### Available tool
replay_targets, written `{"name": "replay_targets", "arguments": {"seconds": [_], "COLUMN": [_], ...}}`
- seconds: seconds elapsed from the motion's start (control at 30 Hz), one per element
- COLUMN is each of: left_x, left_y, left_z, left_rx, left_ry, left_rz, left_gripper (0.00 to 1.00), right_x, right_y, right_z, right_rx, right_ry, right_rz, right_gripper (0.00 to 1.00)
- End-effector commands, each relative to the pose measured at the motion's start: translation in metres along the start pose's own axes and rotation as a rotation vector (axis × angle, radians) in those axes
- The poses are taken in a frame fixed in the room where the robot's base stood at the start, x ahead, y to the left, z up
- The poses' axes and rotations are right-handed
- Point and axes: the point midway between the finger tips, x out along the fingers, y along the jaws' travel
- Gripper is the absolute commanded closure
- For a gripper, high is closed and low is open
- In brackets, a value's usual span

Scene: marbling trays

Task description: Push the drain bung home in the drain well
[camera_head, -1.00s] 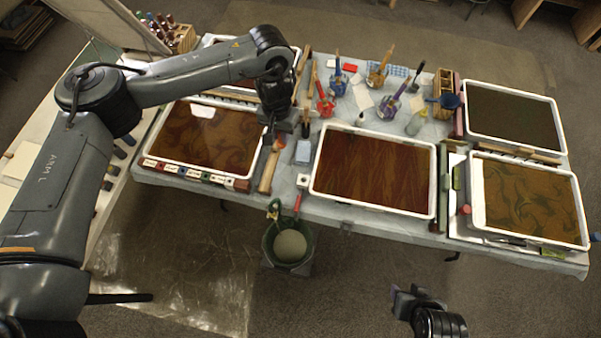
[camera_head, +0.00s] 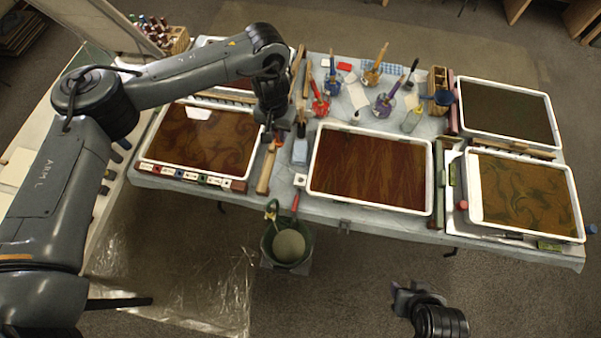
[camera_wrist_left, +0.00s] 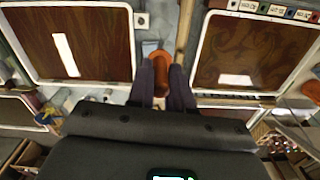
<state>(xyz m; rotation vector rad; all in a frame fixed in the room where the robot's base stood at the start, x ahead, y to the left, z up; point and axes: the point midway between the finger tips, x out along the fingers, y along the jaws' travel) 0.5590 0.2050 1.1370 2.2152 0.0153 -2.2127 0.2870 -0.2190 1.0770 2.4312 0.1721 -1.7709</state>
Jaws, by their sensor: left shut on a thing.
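My left gripper (camera_head: 277,132) hangs over the table between the two front-left trays. In the left wrist view its dark fingers (camera_wrist_left: 161,90) are shut on an orange-brown rounded piece (camera_wrist_left: 160,70), which looks like the drain bung. A bit of orange (camera_head: 279,140) shows below the fingers in the head view. A small white square block with a dark hole (camera_head: 300,180), which may be the drain well, sits near the table's front edge; it also shows in the wrist view (camera_wrist_left: 142,20). The held piece is apart from it. My right gripper (camera_head: 407,296) is off the table's front; its jaws are unclear.
A pale blue block (camera_head: 300,152) and a wooden-handled tool (camera_head: 266,172) lie close to the left gripper. Marbling trays (camera_head: 311,170) flank the gap. Jars with brushes (camera_head: 384,104) stand behind. A green bucket (camera_head: 287,245) hangs at the front edge.

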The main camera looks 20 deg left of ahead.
Motion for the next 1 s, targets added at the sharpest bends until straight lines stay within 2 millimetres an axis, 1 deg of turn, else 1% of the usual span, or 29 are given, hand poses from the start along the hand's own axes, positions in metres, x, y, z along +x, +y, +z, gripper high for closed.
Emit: {"name": "replay_targets", "arguments": {"seconds": [1.0], "left_x": [-0.001], "left_y": [0.029], "left_z": [-0.011], "left_rx": [-0.089], "left_ry": [0.001], "left_rz": [0.000], "left_gripper": [1.00], "right_x": [-0.013], "right_y": [0.001], "right_z": [-0.004], "right_rx": [-0.001], "right_ry": [0.001], "right_rz": [0.001], "right_gripper": [0.57]}}
